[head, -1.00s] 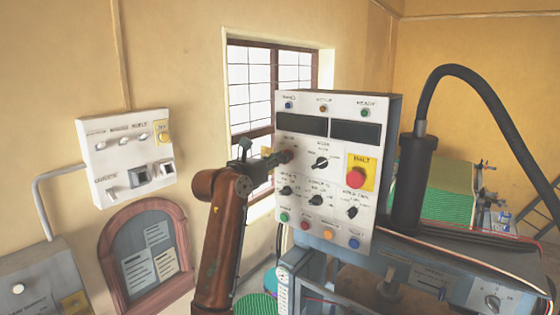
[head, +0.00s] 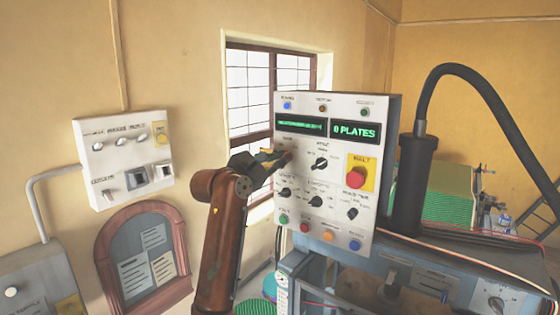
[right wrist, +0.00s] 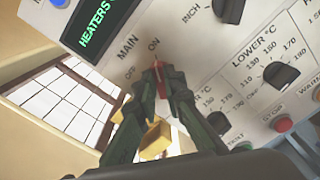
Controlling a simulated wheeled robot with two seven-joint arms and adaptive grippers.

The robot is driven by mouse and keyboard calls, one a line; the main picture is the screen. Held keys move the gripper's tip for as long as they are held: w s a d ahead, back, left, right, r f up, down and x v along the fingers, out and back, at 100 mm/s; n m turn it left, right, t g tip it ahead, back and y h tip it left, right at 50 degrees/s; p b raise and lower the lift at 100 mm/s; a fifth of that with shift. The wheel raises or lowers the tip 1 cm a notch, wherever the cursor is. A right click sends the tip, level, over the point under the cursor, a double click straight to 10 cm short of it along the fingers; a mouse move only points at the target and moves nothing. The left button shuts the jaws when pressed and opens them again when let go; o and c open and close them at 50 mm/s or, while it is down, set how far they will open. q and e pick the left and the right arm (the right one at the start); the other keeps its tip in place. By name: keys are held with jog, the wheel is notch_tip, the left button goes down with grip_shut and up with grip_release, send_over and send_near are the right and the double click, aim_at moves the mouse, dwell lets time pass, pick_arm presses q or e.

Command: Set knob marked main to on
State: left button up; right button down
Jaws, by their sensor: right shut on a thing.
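The red knob marked MAIN (right wrist: 158,78) is on the white control panel (head: 338,244). In the right wrist view it sits between my right fingertips, its visible tip toward the ON mark. My right gripper (right wrist: 159,82) is shut on this knob. In the head view the right gripper (head: 284,157) reaches the panel's left side and hides most of the knob. The left display (head: 301,124) shows green text beginning with HEATERS in the wrist view. The right display (head: 354,131) reads 0 PLATES. A blue lamp (head: 288,106) is lit. My left gripper is not in view.
Black selector knobs, including one marked INCH (head: 320,163), sit close to the gripper. A red HALT button (head: 356,177) on a yellow plate is at the panel's right. Coloured buttons line its bottom. A black hose (head: 468,72) arches at right.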

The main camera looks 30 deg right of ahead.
dwell(0.3)
jog(key=c, duration=2)
grip_release()
jog(key=v, duration=1.2)
jog(key=shift+a, duration=0.1)
